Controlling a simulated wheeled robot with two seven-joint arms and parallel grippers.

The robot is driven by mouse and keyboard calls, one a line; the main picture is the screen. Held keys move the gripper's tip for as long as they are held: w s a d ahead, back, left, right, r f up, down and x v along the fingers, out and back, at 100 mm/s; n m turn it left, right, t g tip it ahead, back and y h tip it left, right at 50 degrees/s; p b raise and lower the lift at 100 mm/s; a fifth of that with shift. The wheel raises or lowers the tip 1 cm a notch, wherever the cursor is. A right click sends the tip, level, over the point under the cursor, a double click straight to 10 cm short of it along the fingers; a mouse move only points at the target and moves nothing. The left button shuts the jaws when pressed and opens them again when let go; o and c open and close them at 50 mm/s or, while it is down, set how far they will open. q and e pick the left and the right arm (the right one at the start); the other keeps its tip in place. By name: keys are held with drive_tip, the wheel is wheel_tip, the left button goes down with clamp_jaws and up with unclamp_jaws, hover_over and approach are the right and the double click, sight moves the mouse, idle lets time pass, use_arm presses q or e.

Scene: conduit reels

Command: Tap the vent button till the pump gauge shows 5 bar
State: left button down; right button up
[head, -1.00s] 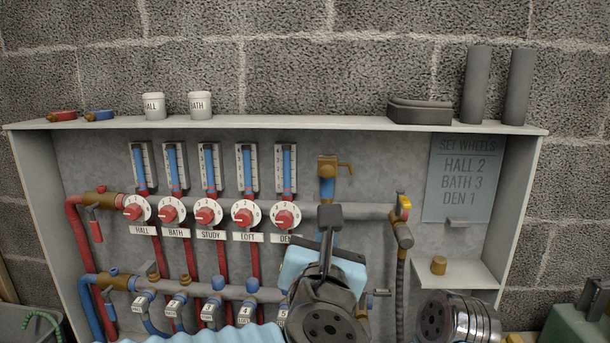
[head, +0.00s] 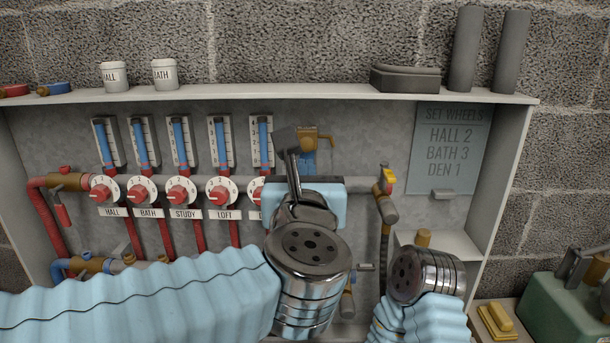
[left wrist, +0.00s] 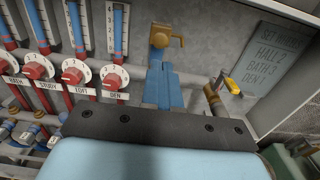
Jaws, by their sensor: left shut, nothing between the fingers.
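My left gripper (head: 286,140) is shut and empty, with its dark fingers pointing up in front of the manifold board, left of the brass-topped vent fitting (head: 308,138). I cannot tell whether the fingers touch anything. A green machine (head: 562,308), perhaps the pump, stands at the lower right and is cut off by the frame. No gauge face or vent button can be made out. My right arm's metal wrist shows at lower right, but its gripper is not seen.
The grey cabinet (head: 478,215) holds red dial wheels (head: 180,191) under blue-red flow tubes. A sign (head: 453,150) is at its right. A yellow block (head: 497,320) lies beside the green machine. Cups, a dark box and grey cylinders stand on the top shelf.

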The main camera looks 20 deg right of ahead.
sight(305, 146)
use_arm(q)
drive_tip(key=p+x, duration=0.1)
drive_tip(key=x, duration=0.7)
drive_tip(key=shift+w+d+p, duration=0.1)
drive_tip(key=shift+w+p, duration=0.25)
drive_tip(key=shift+p, duration=0.05)
drive_tip(key=shift+w+d+f+b, duration=0.2)
drive_tip(key=shift+w+b, duration=0.35)
drive_tip(key=shift+w, duration=0.15)
drive_tip(key=shift+w+r, duration=0.15)
drive_tip(key=shift+r, duration=0.05)
